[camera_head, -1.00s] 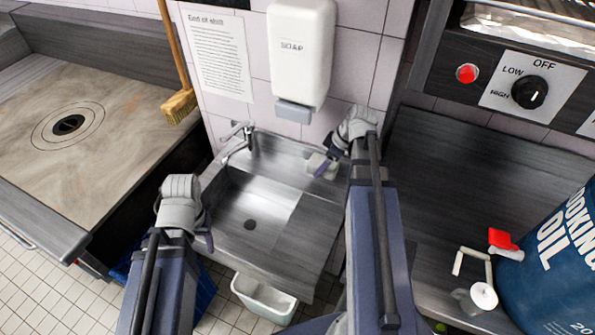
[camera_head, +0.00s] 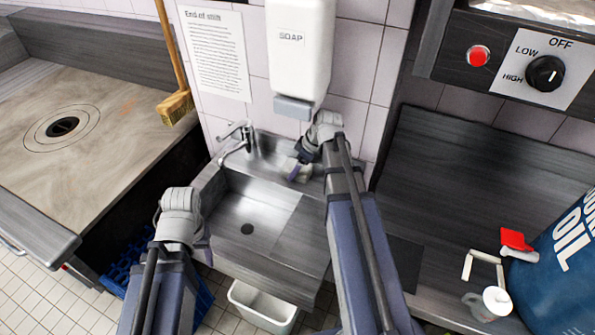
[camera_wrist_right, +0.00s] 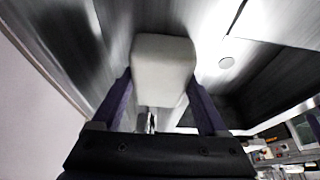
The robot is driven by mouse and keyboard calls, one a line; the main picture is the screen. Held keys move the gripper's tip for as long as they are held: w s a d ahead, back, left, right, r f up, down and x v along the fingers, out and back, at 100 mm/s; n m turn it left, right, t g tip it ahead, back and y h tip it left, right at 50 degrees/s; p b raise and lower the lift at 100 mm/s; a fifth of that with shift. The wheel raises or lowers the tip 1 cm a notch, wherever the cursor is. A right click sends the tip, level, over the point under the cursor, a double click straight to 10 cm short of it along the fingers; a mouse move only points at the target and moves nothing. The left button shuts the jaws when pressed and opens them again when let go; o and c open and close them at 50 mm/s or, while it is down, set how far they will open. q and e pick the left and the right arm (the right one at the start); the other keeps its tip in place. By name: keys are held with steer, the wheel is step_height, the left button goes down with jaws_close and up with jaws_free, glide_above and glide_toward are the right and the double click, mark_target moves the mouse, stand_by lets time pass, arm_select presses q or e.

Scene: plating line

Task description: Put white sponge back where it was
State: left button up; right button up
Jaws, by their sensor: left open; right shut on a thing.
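The white sponge (camera_wrist_right: 163,68) is held between the two purple fingers of my right gripper (camera_wrist_right: 160,105) in the right wrist view. In the head view the sponge (camera_head: 304,174) is a small pale block at the back of the steel sink (camera_head: 231,212), right of the faucet (camera_head: 237,143) and below the soap dispenser. I cannot tell whether it touches the ledge. My right gripper (camera_head: 298,170) partly hides it. My left gripper (camera_head: 204,248) is open and empty by the sink's left front; its fingers are mostly hidden behind its own wrist.
The soap dispenser (camera_head: 298,50) hangs on the wall above the sink. A white bin (camera_head: 262,306) stands on the floor below. A griddle (camera_head: 75,120) and broom (camera_head: 175,103) are at left. A dark steel counter (camera_head: 460,190) with a blue oil drum (camera_head: 565,255) is at right.

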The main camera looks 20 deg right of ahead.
mark_target(306, 169)
steer(key=o, duration=0.7)
steer(key=shift+f, duration=0.15)
steer(key=o, duration=0.4)
steer(key=shift+s+d+r+p, duration=0.1)
steer(key=shift+r+p, duration=0.3)
steer(key=shift+r, duration=0.2)
steer(key=p+v, duration=0.6)
steer(key=v, duration=0.1)
steer(key=shift+f, duration=0.1)
steer(key=shift+s+f, duration=0.1)
steer(key=shift+f, duration=0.05)
